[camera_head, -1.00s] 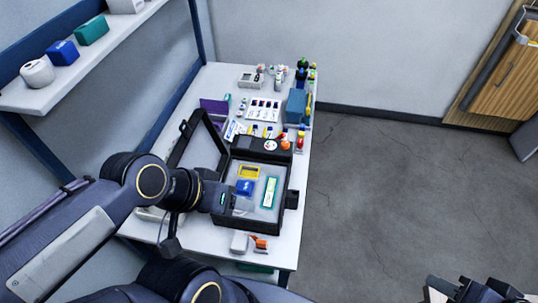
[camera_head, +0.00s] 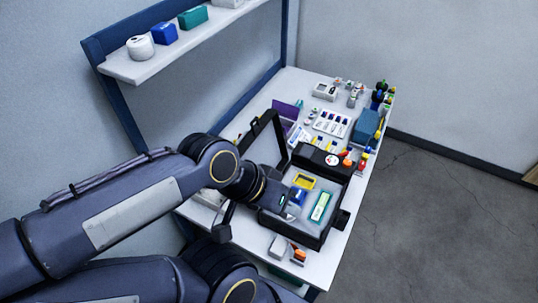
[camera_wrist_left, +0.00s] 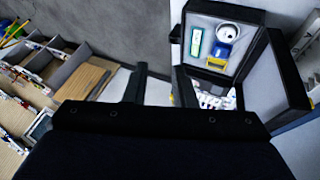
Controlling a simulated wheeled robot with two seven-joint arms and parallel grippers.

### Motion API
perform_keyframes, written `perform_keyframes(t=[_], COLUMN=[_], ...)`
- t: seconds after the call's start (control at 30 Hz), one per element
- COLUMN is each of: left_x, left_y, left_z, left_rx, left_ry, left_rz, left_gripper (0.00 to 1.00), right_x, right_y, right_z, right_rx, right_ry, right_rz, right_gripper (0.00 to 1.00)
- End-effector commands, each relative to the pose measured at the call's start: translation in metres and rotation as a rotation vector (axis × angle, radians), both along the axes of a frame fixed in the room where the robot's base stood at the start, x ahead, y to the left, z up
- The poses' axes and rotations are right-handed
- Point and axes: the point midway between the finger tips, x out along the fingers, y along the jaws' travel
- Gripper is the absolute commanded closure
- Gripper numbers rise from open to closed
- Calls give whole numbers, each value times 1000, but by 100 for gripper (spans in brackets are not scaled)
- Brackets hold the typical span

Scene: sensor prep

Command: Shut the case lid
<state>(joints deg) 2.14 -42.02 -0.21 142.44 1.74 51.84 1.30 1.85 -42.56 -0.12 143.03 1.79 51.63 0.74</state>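The black case (camera_head: 302,236) stands on the white table with its inside facing up. Its lid (camera_head: 280,135), a dark frame with a pale panel, stands open on the case's left side. Inside lie a yellow item (camera_head: 304,181), a blue item (camera_head: 297,197) and a green-and-white item (camera_head: 320,206). My left gripper (camera_head: 284,207) is over the near left part of the case, partly hiding its left edge. In the left wrist view its fingers (camera_wrist_left: 159,88) are apart with nothing between them; the case (camera_wrist_left: 262,48) and lid (camera_wrist_left: 276,82) show at right. My right gripper is out of view.
An orange-and-white item (camera_head: 298,255) and a grey block (camera_head: 278,246) lie in front of the case. Bottles, a white tray (camera_head: 331,122) and a blue box (camera_head: 366,126) crowd the far end. A shelf (camera_head: 190,44) hangs at left. Floor at right is clear.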

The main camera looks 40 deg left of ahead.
Motion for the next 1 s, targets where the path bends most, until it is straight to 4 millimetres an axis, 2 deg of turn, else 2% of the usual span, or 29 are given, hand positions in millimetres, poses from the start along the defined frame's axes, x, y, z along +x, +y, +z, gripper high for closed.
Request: perform_keyframes(t=[0.03,0.17,0.27,0.3,0.37,0.4,0.5,0.63,0.7,0.8,1.0], left_x=[6,36,71,85,104,115,134,143,144,144,143], left_y=[6,39,87,110,145,170,229,291,313,332,337], left_z=[4,21,32,33,30,26,10,-15,-26,-36,-53], left_rx=[-10,-67,-128,-151,-181,-199,-230,-248,-250,-252,-253], left_ry=[19,125,249,303,378,426,533,633,667,692,704], left_rz=[30,211,446,549,708,814,1067,1333,1432,1519,1553], left_gripper=[83,100,100,100,100,100,100,100,100,100,100], right_x=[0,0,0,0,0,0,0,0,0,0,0], right_y=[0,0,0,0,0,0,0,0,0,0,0], right_z=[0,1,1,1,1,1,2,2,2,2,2], right_rx=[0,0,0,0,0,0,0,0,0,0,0], right_ry=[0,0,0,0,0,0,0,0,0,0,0], right_rz=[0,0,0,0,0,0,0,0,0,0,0], right_gripper=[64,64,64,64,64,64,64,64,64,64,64])
